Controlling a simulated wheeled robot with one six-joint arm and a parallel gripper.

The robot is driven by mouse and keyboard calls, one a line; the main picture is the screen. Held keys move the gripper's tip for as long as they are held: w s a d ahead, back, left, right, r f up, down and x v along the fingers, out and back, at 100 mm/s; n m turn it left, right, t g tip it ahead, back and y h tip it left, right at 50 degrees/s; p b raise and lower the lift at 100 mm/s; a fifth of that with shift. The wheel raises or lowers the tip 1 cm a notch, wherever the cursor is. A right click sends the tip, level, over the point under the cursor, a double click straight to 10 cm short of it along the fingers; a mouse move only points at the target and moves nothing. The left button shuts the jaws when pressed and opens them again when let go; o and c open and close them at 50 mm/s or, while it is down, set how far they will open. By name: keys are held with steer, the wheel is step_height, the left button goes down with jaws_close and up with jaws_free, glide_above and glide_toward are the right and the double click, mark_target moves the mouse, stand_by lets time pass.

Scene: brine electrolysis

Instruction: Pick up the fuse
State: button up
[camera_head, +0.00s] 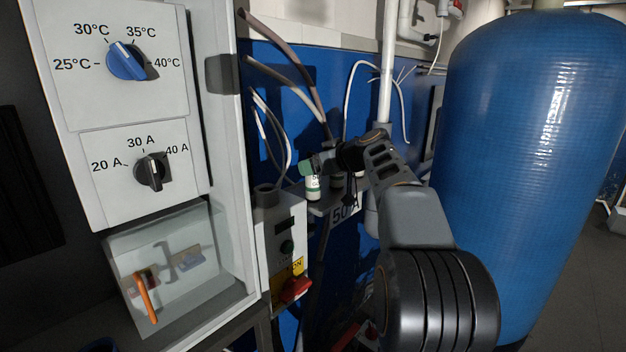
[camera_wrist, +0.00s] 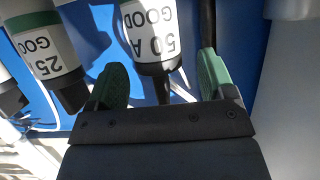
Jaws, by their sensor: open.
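A white-labelled fuse reading "50 A GOOD" (camera_wrist: 148,28) is at the top centre of the wrist view, its dark end pointing towards my gripper. My gripper (camera_wrist: 161,85) is open; its two green-padded fingers lie left and right of that dark end, with gaps on both sides. A second fuse reading "25 A GOOD" (camera_wrist: 45,50) is to the left, outside the fingers. In the head view, my gripper (camera_head: 322,168) is at a small shelf. A white fuse with a green stripe (camera_head: 313,187) stands there; my gripper partly hides the things beside it.
The shelf carries a "50 A" tag (camera_head: 345,211). A grey control box with a red switch (camera_head: 294,288) is just left of it. A cabinet with two dials (camera_head: 128,62) fills the left. A large blue tank (camera_head: 535,150) stands close on the right. Loose cables (camera_head: 288,62) hang behind.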

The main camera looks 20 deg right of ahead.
steer(key=shift+x, duration=0.8)
jaws_close()
steer(key=shift+r, duration=0.15)
step_height(320, 180, up, 10)
steer(key=shift+f+p, duration=0.1)
steer(key=shift+p, duration=0.55)
